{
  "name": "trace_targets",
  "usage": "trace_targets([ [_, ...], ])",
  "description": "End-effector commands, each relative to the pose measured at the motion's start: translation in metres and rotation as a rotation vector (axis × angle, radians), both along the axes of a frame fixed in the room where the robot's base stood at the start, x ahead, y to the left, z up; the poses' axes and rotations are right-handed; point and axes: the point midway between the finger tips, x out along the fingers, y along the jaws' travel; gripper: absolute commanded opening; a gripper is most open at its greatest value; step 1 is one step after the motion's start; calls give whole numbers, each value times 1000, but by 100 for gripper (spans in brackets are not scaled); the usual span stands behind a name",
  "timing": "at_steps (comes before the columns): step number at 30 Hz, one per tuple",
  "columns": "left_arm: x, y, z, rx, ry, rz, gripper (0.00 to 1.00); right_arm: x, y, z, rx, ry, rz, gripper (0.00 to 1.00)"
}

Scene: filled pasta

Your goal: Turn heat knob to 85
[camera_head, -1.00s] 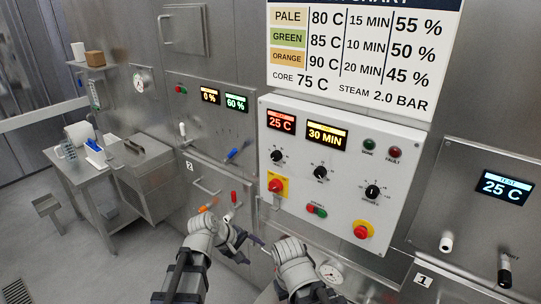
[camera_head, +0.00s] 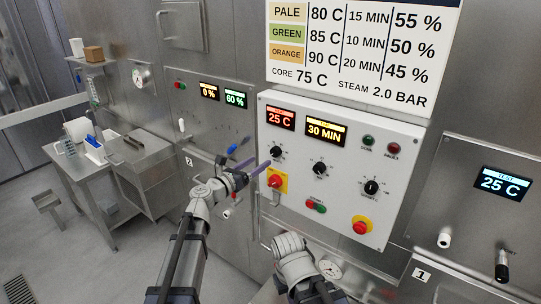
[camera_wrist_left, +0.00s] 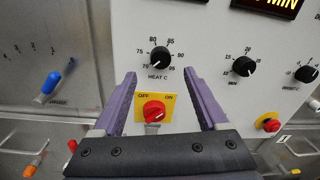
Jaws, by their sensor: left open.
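The heat knob (camera_head: 276,152) is a black dial on the white control panel, below the red 25 C display (camera_head: 280,117). In the left wrist view the heat knob (camera_wrist_left: 159,57) shows above the label HEAT C, with marks from 75 to 95. Its pale pointer seems turned to the lower left, near 75. My left gripper (camera_head: 258,163) is open, with purple fingers reaching toward the panel just below and left of the knob. In the wrist view its fingertips (camera_wrist_left: 160,77) stand apart, below the knob, with nothing between them at the tips.
A red switch on a yellow plate (camera_wrist_left: 154,110) lies just below the heat knob, between the fingers in view. Other black knobs (camera_head: 319,168) sit to the right. A blue-handled lever (camera_wrist_left: 51,83) is at left. My right arm (camera_head: 295,262) stands low in front of the panel.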

Motion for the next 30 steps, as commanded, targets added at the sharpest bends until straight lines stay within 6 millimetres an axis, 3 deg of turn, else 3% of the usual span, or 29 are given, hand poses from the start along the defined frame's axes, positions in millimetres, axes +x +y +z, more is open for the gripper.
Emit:
trace_targets([
  [15,54,-43,0,4,-1,-3,76,0,0,0,0,0,0,0],
  [25,58,-47,0,4,-1,-2,76,0,0,0,0,0,0,0],
  [30,58,-47,0,4,-1,-2,58,0,0,0,0,0,0,0],
])
